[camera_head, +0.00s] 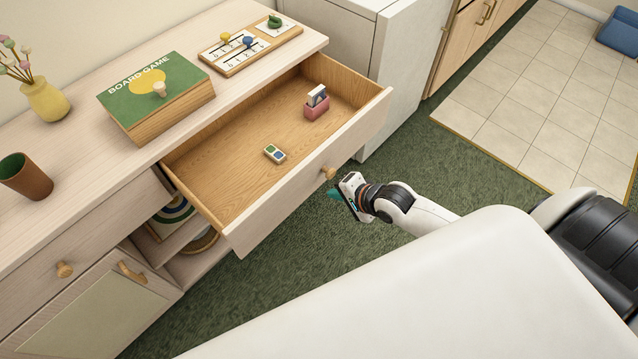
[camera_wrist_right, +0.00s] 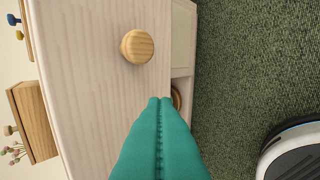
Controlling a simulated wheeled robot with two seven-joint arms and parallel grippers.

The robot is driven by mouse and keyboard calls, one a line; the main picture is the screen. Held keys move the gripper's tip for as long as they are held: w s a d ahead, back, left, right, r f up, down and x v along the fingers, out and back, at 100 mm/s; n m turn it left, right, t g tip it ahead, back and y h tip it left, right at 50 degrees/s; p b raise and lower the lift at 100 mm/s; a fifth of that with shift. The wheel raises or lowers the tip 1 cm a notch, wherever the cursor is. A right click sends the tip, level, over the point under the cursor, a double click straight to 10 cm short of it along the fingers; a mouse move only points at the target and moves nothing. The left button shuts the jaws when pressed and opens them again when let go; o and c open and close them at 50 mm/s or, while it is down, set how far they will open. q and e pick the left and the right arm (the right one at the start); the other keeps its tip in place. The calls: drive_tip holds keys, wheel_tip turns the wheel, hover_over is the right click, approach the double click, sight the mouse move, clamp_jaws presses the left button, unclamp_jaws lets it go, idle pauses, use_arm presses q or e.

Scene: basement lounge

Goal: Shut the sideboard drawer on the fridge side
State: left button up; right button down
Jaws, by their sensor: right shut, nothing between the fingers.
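The sideboard drawer on the fridge side (camera_head: 313,178) is pulled far out, its inside in plain view. Its round wooden knob (camera_head: 329,173) sits on the pale front; the knob also shows in the right wrist view (camera_wrist_right: 137,46). In the drawer lie a small tile with blue and green spots (camera_head: 274,153) and a pink holder (camera_head: 317,108) with cards. My right gripper (camera_head: 335,194), with teal fingers, is shut and empty, just in front of the drawer front near the knob. In the wrist view its fingertips (camera_wrist_right: 160,101) point at the front's edge area; contact cannot be told. My left gripper is not in view.
The sideboard top (camera_head: 66,133) bears a board game box (camera_head: 150,90), a game tray (camera_head: 250,47), a yellow vase (camera_head: 45,101) and a brown cup (camera_head: 24,177). The white fridge (camera_head: 398,75) stands close beyond the drawer. Green carpet (camera_head: 455,175) is clear to the right.

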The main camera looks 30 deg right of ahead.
sight(310, 182)
drive_tip(key=shift+w+a+f, duration=0.3)
drive_tip(key=shift+w+a, duration=0.05)
drive_tip(key=shift+w, duration=0.6)
drive_tip(key=shift+w+a+f, duration=0.25)
drive_tip(key=shift+w+a, duration=0.05)
drive_tip(key=shift+w, duration=0.6)
drive_tip(key=shift+w+a+f, duration=0.3)
drive_tip(key=shift+w+a, duration=0.05)
drive_tip(key=shift+w, duration=0.6)
drive_tip(key=shift+w, duration=0.1)
